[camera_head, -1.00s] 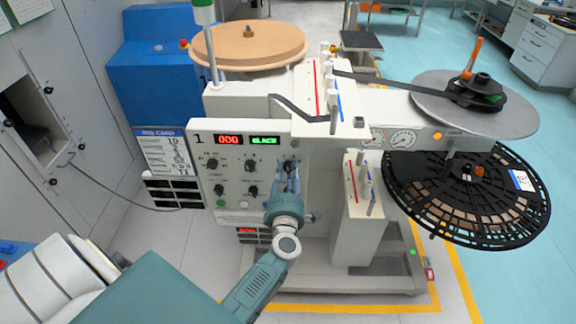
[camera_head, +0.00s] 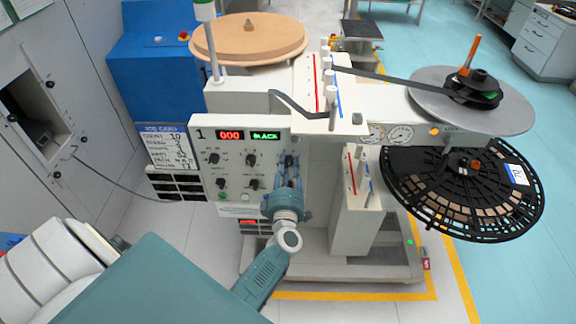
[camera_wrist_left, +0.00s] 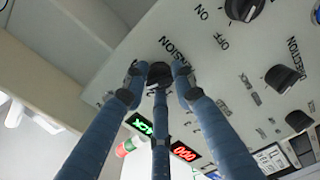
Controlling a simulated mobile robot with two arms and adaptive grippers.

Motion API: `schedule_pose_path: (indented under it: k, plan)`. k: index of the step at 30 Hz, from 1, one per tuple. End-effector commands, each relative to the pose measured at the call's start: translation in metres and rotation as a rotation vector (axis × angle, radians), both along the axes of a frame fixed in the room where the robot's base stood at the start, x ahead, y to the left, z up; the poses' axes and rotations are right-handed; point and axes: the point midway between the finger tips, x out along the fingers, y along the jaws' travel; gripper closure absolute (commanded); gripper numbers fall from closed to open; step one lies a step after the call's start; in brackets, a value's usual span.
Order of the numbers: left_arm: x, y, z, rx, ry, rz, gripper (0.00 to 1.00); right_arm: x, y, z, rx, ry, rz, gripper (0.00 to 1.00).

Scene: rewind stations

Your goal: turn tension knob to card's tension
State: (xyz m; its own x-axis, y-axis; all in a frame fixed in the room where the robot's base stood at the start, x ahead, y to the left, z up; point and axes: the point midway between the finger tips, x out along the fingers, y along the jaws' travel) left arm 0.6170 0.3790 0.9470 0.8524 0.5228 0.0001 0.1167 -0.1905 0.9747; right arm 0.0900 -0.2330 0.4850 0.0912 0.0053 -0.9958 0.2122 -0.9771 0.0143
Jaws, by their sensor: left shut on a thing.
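The control panel (camera_head: 205,180) of station 1 carries several black knobs, a red display (camera_head: 230,135) reading 000 and a green display (camera_head: 265,135) that seems to read SLACK. My left gripper (camera_head: 289,160) is at the panel's upper right knob. In the left wrist view its three blue fingers (camera_wrist_left: 159,78) are shut around the black tension knob (camera_wrist_left: 160,70), beside the printed word TENSION. The fingers hide part of the knob, so its pointer setting is unclear. The job card (camera_head: 168,150) hangs left of the panel; its handwritten lines are too small to read surely. My right gripper is not in view.
Other knobs sit close by, including the direction knob (camera_wrist_left: 285,77) and an on/off knob (camera_wrist_left: 242,8). A tan reel (camera_head: 250,42), a grey reel plate (camera_head: 425,95) and a black slotted reel (camera_head: 400,190) surround the machine. Yellow floor lines border its base.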

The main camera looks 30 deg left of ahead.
Motion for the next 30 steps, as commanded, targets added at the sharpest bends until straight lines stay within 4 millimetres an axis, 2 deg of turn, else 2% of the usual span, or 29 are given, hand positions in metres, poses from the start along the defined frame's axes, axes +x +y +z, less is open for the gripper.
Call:
schedule_pose_path:
  k: [7,8,10,11,22,26,30]
  plan:
    - [0.0,-0.001,-0.001,-0.002,0.002,-0.002,1.0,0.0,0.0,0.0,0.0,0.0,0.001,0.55]
    - [0.0,-0.001,-0.001,-0.002,0.002,-0.002,0.72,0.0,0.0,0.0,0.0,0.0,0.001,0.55]
    - [0.0,-0.001,-0.001,-0.002,0.001,-0.002,0.58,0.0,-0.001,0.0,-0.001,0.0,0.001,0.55]
    - [0.0,-0.001,-0.001,-0.002,0.001,-0.002,0.55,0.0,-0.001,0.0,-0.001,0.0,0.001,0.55]
    - [-0.005,-0.004,-0.001,-0.003,0.001,-0.001,0.55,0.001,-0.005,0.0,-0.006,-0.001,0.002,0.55]
    - [-0.022,-0.014,-0.002,-0.003,0.002,0.0,0.55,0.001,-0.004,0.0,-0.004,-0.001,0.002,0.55]
    - [-0.048,-0.03,-0.002,-0.004,0.003,-0.002,0.55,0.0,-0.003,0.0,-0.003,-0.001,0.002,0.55]
